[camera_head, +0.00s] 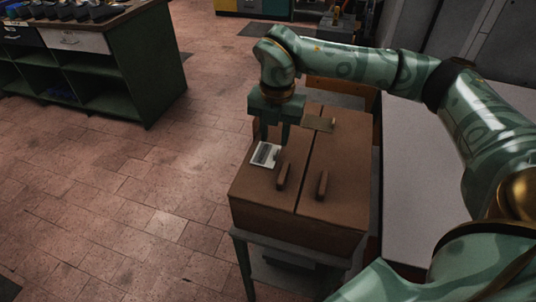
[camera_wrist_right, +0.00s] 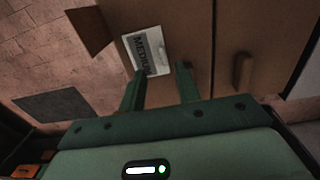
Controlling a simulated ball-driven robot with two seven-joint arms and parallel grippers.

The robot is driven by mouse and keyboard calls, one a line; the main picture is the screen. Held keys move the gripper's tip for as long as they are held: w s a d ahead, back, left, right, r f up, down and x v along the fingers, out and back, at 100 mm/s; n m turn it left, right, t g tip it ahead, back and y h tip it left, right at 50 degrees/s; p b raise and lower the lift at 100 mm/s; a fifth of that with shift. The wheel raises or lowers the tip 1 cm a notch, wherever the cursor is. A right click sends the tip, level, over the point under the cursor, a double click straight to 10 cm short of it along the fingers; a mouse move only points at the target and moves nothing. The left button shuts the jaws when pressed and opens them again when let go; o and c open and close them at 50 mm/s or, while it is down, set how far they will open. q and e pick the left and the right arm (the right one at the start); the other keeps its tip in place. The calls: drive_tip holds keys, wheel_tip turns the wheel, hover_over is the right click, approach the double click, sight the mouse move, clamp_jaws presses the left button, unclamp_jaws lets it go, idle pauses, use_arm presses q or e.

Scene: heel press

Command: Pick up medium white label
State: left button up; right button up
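The medium white label (camera_head: 265,155) lies flat on the brown top of a box (camera_head: 255,185), near its left edge. In the right wrist view the label (camera_wrist_right: 150,48) shows the word "MEDIUM" in dark print. My right gripper (camera_head: 274,138) points down just behind and above the label. In the right wrist view its two fingers (camera_wrist_right: 161,70) are apart with nothing between them, and the left fingertip overlaps the label's near edge in the picture. Whether it touches cannot be told. My left gripper is not in view.
Two wooden handles (camera_head: 283,176) (camera_head: 322,184) stand up from the box top. A tan plate (camera_head: 318,123) lies at its back. A pale table (camera_head: 420,170) is on the right. A green shelf unit (camera_head: 140,75) stands far left, with open floor between.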

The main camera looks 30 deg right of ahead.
sight(275, 152)
drive_tip(key=f, duration=0.1)
drive_tip(key=f+b, duration=0.1)
drive_tip(key=f, duration=0.3)
drive_tip(key=shift+s+d, duration=0.1)
drive_tip(key=shift+s, duration=0.15)
drive_tip(key=shift+r, duration=0.1)
clamp_jaws()
